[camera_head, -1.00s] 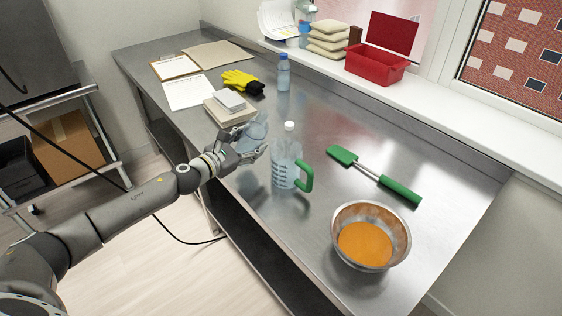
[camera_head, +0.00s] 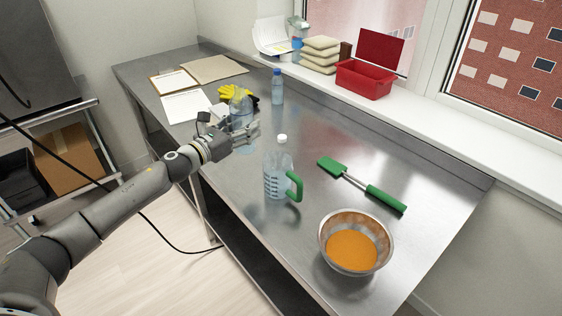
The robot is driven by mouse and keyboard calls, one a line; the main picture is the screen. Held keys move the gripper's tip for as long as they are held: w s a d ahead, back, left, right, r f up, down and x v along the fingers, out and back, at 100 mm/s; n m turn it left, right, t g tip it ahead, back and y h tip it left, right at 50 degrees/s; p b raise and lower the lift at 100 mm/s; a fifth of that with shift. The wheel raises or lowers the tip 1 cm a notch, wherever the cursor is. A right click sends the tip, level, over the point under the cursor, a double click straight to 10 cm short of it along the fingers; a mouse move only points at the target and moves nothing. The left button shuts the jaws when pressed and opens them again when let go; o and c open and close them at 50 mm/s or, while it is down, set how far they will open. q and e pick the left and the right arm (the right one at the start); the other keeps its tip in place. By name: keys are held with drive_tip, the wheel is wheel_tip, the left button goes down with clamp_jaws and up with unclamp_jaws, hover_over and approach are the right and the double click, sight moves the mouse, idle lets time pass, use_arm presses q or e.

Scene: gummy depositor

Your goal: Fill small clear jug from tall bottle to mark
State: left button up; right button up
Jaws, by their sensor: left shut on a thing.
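My left gripper (camera_head: 246,136) is shut around a clear, bluish vessel (camera_head: 241,108) and holds it roughly upright above the table. The vessel is see-through and its outline is hard to make out against the gloves behind. A clear jug (camera_head: 276,184) with dark marks and a green handle (camera_head: 295,187) stands on the table to the right of this gripper. A white cap (camera_head: 282,138) shows just above the jug, seemingly on a clear bottle behind it. A slim bottle with a blue cap (camera_head: 277,88) stands farther back. My right gripper is out of view.
A green-ended spatula (camera_head: 386,200) and a metal bowl of orange stuff (camera_head: 354,251) lie at the right on the steel table (camera_head: 225,187). Yellow gloves (camera_head: 229,93), papers (camera_head: 187,106) and a clipboard (camera_head: 173,82) are at the back left. A red box (camera_head: 364,82) is on the sill.

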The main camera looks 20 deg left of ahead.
sight(233, 116)
use_arm(q)
drive_tip(key=shift+w+a+r, duration=0.1)
drive_tip(key=shift+w+r, duration=0.05)
drive_tip(key=shift+r, duration=0.05)
wheel_tip(233, 116, up, 4)
drive_tip(key=p, duration=0.3)
drive_tip(key=shift+a+p, duration=0.15)
drive_tip(key=shift+p, duration=0.25)
drive_tip(key=shift+r+p, duration=0.4)
drive_tip(key=shift+r, duration=0.05)
drive_tip(key=shift+s+d+f, duration=0.2)
drive_tip(key=shift+s+f, duration=0.05)
drive_tip(key=shift+s, duration=0.35)
drive_tip(key=s+d, duration=0.2)
drive_tip(key=s, duration=0.4)
drive_tip(key=shift+s+b, duration=0.25)
drive_tip(key=shift+b, duration=0.05)
drive_tip(key=shift+d, duration=0.15)
